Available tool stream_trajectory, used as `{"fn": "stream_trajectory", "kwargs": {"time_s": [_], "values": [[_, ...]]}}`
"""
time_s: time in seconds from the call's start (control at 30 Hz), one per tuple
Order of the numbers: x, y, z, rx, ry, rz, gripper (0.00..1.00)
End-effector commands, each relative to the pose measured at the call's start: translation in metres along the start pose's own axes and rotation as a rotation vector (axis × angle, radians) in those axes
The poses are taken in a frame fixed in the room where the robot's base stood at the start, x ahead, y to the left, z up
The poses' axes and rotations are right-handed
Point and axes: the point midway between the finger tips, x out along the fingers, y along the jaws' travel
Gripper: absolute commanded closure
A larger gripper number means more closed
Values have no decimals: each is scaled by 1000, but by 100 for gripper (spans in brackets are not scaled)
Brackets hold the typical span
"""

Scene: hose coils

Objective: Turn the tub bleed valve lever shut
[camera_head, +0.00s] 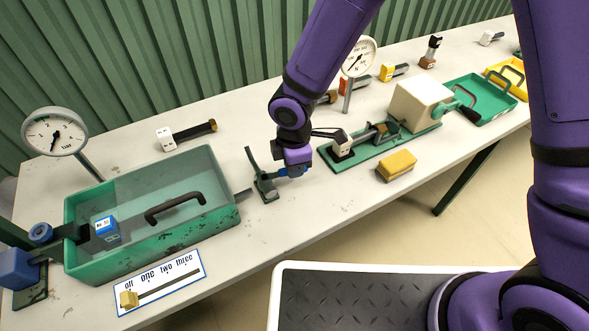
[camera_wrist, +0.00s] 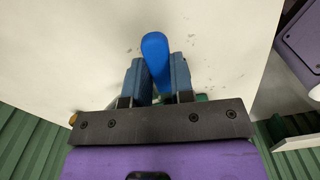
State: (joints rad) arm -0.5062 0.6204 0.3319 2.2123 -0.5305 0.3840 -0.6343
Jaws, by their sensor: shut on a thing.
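The green tub (camera_head: 85,262) stands at the left of the table, with a dark handle (camera_head: 175,207) inside it. A short stub leads from its right wall toward a small dark green valve body (camera_head: 265,187). The valve's blue lever shows in the wrist view (camera_wrist: 156,50), rounded end standing out between the fingers. My gripper (camera_head: 292,171) is at the valve and shut on the lever, with one finger on each side of it in the wrist view (camera_wrist: 157,78). My gripper hides part of the lever in the head view, so its angle is hard to tell.
Right of my gripper is a green base (camera_head: 350,160) with a clamp and a cream box (camera_head: 420,105). A yellow block (camera_head: 397,166) lies in front of it. A gauge (camera_head: 54,132) stands behind the tub, another (camera_head: 359,57) behind my arm. A scale card (camera_head: 187,273) lies in front.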

Motion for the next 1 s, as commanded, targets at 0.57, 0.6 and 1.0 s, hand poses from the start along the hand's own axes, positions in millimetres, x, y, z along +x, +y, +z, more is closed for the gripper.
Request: {"fn": "stream_trajectory", "kwargs": {"time_s": [0.57, 0.6, 1.0], "values": [[-1, 17, -2, -219, 1, 3, 100], [-1, 17, -2, -222, 1, 3, 100], [-1, 17, -2, -228, 1, 4, 73]]}}
